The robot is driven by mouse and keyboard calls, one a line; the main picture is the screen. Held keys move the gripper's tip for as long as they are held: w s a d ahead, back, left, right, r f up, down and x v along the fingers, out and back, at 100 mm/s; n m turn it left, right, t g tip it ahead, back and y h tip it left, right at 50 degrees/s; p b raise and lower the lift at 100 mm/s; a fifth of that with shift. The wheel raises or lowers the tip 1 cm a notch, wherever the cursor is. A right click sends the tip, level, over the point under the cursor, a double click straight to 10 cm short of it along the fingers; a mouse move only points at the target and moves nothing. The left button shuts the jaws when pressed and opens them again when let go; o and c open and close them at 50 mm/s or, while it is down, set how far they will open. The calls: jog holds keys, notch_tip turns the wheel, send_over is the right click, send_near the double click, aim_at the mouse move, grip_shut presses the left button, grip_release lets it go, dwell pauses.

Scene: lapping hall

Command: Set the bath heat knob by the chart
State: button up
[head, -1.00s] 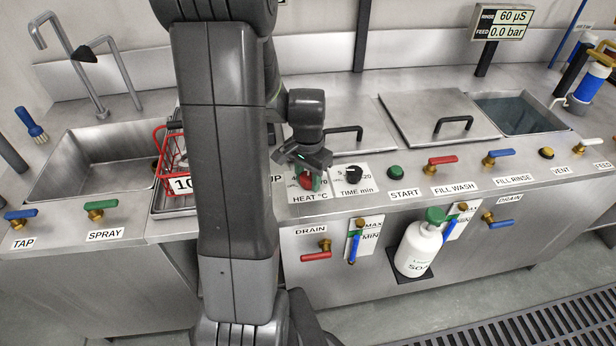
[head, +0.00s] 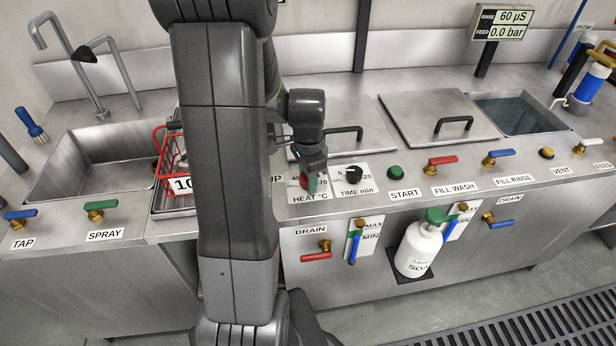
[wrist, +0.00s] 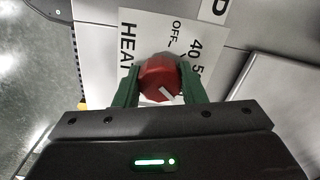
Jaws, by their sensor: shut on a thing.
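The red heat knob (wrist: 158,78) sits on a white plate (wrist: 130,25) marked HEAT, with OFF and 40 readable in the wrist view. Its white pointer line slants toward the lower right there, away from OFF, and the numbers on that side are hidden by my gripper. My gripper (wrist: 160,88) is shut on the knob, one green finger on each side. In the head view, my gripper (head: 312,178) covers much of the knob and the middle of its scale; 40 and 70 show at the sides. I see no chart in these views.
The black time knob (head: 353,174) is close on the right, with the green START button (head: 395,172) beyond it. Lidded tanks (head: 440,118) lie behind. A red wire basket (head: 168,155) stands left of my arm. A soap bottle (head: 419,248) hangs on the front.

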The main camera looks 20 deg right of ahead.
jog(key=shift+r, duration=0.1)
jog(key=o, duration=1)
notch_tip(320, 180, up, 14)
jog(key=p, duration=0.1)
jog(key=shift+f, duration=0.2)
notch_tip(320, 180, down, 14)
jog(key=shift+r+b, duration=0.1)
jog(key=shift+b, duration=0.4)
jog(key=shift+r, duration=0.1)
